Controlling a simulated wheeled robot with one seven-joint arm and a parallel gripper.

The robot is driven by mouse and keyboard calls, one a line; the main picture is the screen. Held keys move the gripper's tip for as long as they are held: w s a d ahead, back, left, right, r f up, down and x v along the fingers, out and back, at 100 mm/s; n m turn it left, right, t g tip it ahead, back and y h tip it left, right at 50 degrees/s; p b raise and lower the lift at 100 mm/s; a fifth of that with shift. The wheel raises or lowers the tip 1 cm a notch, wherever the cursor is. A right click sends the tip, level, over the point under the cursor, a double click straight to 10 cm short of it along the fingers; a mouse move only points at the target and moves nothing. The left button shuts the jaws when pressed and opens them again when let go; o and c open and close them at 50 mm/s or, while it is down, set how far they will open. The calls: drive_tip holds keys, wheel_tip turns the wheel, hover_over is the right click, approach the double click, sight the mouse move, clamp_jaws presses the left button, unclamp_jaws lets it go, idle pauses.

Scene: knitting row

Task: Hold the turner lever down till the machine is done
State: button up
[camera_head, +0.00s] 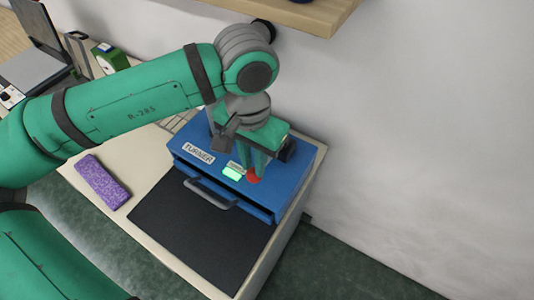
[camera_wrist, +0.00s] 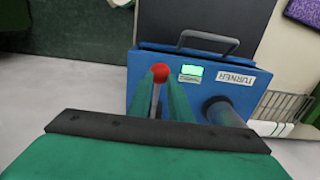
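In the head view, my gripper (camera_head: 255,168) reaches down to the knob from above. A small display (camera_head: 232,173) beside the lever is lit green; its text is unreadable.
A grey handle (camera_head: 210,193) sticks out from the machine's front, above a dark mat (camera_head: 200,235). A purple block (camera_head: 102,182) lies left of the mat. A green device (camera_head: 110,57) stands at the back left. A wooden shelf (camera_head: 300,14) hangs above; the right is bare wall.

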wheel_tip(320, 180, up, 9)
idle(1.1)
idle(0.5)
